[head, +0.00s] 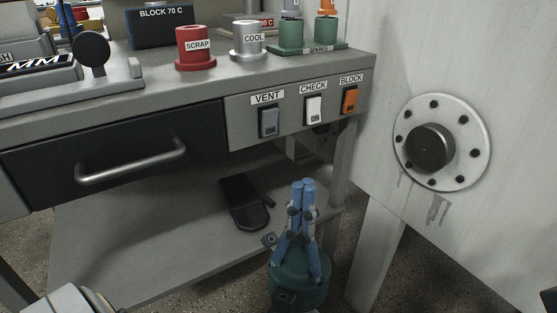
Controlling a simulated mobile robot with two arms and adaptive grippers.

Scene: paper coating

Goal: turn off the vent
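The vent switch (268,121) is a grey-blue rocker under the VENT label (268,97), on the front panel of the bench. I cannot tell from its tilt whether it is on or off.
To the right of the vent switch are the white CHECK switch (314,110) and the orange BLOCK switch (350,101). A drawer handle (130,166) sticks out at left. A flanged round knob (430,147) protrudes from the white panel at right. A black object (243,203) lies on the lower shelf.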

